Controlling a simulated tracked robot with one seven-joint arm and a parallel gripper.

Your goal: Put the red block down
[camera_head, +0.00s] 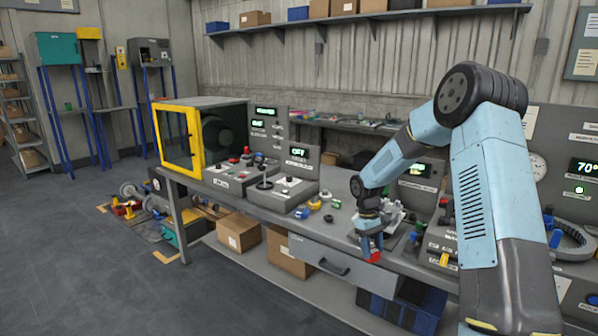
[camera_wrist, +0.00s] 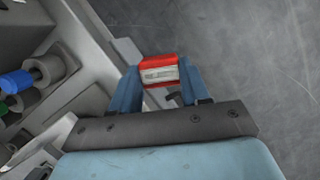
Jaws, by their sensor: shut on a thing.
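The red block (camera_head: 374,256) shows in the head view at the end of my arm, near the front edge of the grey workbench (camera_head: 335,217). My gripper (camera_head: 369,240) points down and is shut on it. In the wrist view the red block (camera_wrist: 160,70), with a pale label on its face, sits between the two blue fingers of my gripper (camera_wrist: 160,82). Grey floor shows beyond the block in the wrist view. I cannot tell how high the block is above the bench level.
A yellow-framed cabinet (camera_head: 177,139) and control boxes (camera_head: 290,187) stand on the bench to the left. Small coloured parts (camera_head: 314,204) lie near the boxes. Below are a drawer (camera_head: 334,264), cardboard boxes (camera_head: 238,232) and dark blue bins (camera_head: 404,308). Open floor (camera_head: 110,280) lies in front.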

